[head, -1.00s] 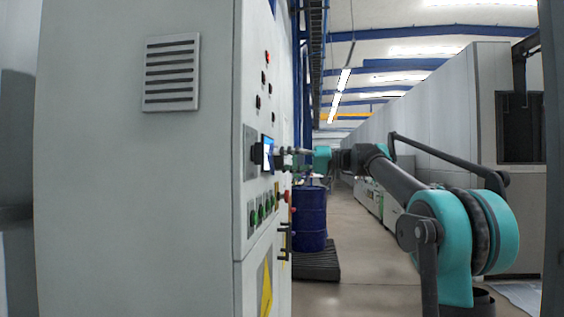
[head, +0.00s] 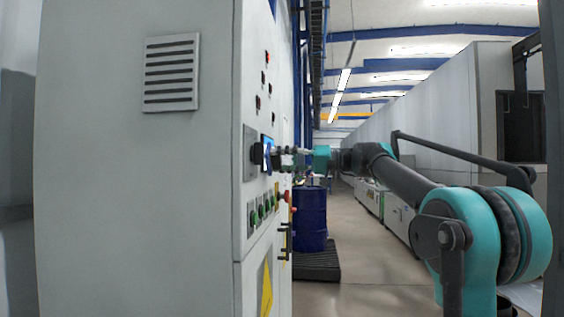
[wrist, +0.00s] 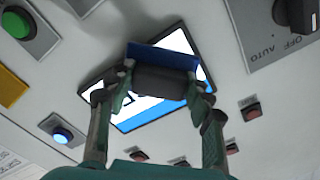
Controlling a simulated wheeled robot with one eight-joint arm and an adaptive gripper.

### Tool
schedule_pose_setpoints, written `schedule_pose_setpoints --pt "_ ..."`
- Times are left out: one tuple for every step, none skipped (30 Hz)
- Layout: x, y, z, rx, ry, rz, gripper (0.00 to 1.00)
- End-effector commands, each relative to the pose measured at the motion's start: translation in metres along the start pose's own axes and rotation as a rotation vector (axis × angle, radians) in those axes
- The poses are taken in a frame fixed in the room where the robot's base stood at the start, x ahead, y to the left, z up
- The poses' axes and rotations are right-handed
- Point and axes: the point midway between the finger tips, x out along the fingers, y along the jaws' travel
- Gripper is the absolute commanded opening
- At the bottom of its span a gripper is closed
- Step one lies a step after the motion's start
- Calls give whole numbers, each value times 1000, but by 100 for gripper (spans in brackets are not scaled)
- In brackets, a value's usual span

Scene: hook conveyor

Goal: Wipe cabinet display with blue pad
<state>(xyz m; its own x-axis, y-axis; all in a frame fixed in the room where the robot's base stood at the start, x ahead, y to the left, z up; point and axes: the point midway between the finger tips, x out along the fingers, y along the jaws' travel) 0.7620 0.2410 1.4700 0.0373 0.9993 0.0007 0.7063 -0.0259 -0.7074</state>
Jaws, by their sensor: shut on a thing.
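The cabinet display (head: 264,142) is a small screen on the cabinet's panel face, seen edge-on in the head view. In the wrist view, the display (wrist: 150,113) is tilted and shows white and blue areas inside a dark frame. My gripper (wrist: 163,82) is shut on the dark backing of the blue pad (wrist: 160,57). The pad lies in front of the display's upper middle and hides part of it. It looks very close to the screen; I cannot tell whether it touches. In the head view, my gripper (head: 281,157) is small beside the display.
Buttons and switches surround the display, including a green button (wrist: 16,54), a lit blue button (wrist: 62,135) and a black selector switch (wrist: 296,14). A red knob (head: 287,196) and a door handle (head: 285,240) stick out below. A blue barrel (head: 311,220) stands behind. The aisle floor is clear.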

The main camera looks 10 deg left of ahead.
Motion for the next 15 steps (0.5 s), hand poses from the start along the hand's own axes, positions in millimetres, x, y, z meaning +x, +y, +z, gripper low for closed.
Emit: schedule_pose_setpoints --pt "2 -2 1 0 -5 -5 28" --pt "2 -2 1 0 -5 -5 28" --pt "2 -2 1 0 -5 -5 28" --pt "1 -2 1 0 -5 -5 28" --pt "0 -2 1 0 -4 -5 28" --pt "-3 -1 1 0 -4 -4 28" --pt "-6 -1 1 0 -3 -3 28" --pt "-9 -1 1 0 -3 -3 28" --pt "-13 -1 0 0 -3 -3 28" --pt "-16 -1 0 0 -2 -3 28" --pt "-18 0 0 0 -2 -2 28" --pt "-22 0 0 0 -1 -1 28" --pt "-25 0 0 0 -1 -1 28" --pt "-28 0 0 0 -1 -1 28" --pt "-32 0 0 0 -1 -2 28"
